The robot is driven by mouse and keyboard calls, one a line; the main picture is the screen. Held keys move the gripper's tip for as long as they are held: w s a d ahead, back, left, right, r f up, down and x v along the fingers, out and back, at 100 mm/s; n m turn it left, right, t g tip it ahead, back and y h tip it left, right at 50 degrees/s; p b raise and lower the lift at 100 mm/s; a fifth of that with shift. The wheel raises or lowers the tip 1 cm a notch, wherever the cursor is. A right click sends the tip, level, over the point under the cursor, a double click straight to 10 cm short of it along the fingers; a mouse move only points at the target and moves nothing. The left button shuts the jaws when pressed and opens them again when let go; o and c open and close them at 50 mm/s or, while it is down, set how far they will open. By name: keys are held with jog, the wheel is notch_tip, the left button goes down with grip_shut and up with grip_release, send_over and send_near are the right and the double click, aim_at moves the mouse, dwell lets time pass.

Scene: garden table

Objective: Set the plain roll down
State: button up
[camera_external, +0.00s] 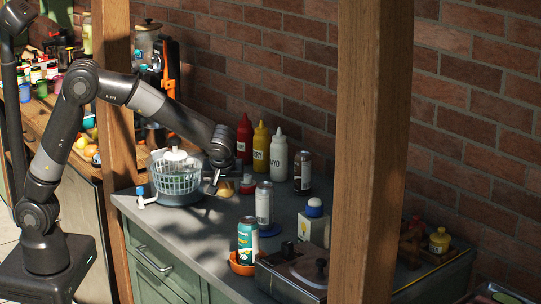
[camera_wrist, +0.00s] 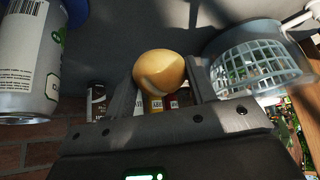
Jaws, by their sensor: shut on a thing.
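The plain roll is a smooth, round, tan bun. In the wrist view the roll (camera_wrist: 162,72) sits between the two fingers of my gripper (camera_wrist: 162,88), which is shut on it. In the external view the roll (camera_external: 227,189) shows at the fingertips of my gripper (camera_external: 217,186), low at the grey countertop (camera_external: 200,222), just right of the salad spinner. I cannot tell whether the roll's underside touches the counter. My gripper hides part of the roll in the external view.
The salad spinner (camera_external: 176,180) stands close on the left. Red, yellow and white squeeze bottles (camera_external: 261,150) stand behind. A silver can (camera_external: 264,205), a teal can (camera_external: 247,240) in an orange holder and a white carton (camera_external: 314,226) stand to the right. Bare counter lies in front.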

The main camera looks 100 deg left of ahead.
jog(key=a+f, duration=0.1)
jog(key=a, duration=0.1)
jog(key=a+f, duration=0.1)
jog(key=a, duration=0.1)
jog(key=a+f, duration=0.2)
jog(key=shift+w+a, duration=0.2)
jog(key=shift+a, duration=0.15)
jog(key=shift+f, duration=2)
jog(key=shift+f, duration=0.1)
jog(key=o, duration=1)
jog(key=shift+c, duration=0.2)
jog(key=v, duration=1.2)
jog(key=shift+r, duration=0.25)
